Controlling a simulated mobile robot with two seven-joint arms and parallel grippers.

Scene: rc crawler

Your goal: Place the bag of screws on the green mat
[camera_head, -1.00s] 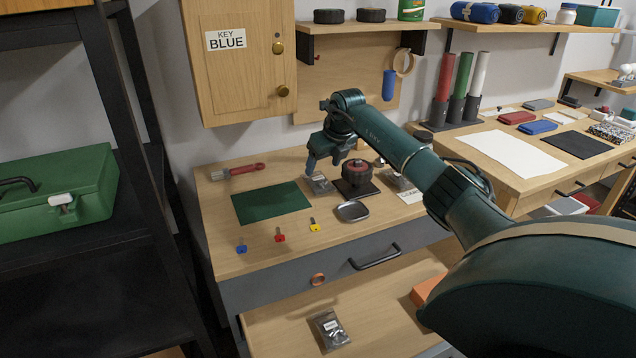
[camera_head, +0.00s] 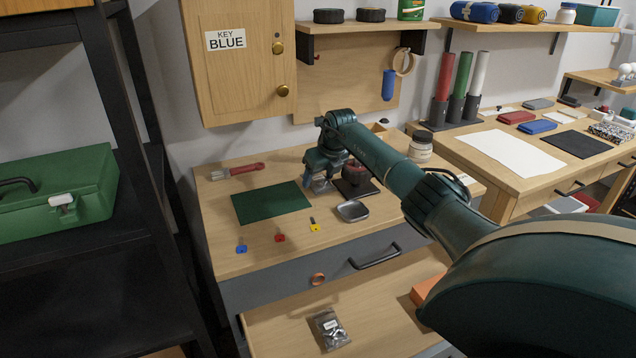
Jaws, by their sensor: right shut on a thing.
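The green mat (camera_head: 271,202) lies flat and bare on the workbench. My right gripper (camera_head: 318,180) is just right of the mat's back right corner, pointing down. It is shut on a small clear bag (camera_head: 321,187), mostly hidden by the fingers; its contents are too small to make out. I cannot tell if the bag is off the bench top. Another clear bag with a white label and small metal parts (camera_head: 330,328) lies on the lower wooden surface in front. My left gripper is not in view.
A black wheel-like part on a dark base (camera_head: 356,188) stands close right of the gripper. A metal dish (camera_head: 352,211) lies in front of it. Blue (camera_head: 241,245), red (camera_head: 280,235) and yellow (camera_head: 314,225) keys lie before the mat. A red-handled brush (camera_head: 237,171) lies behind it.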

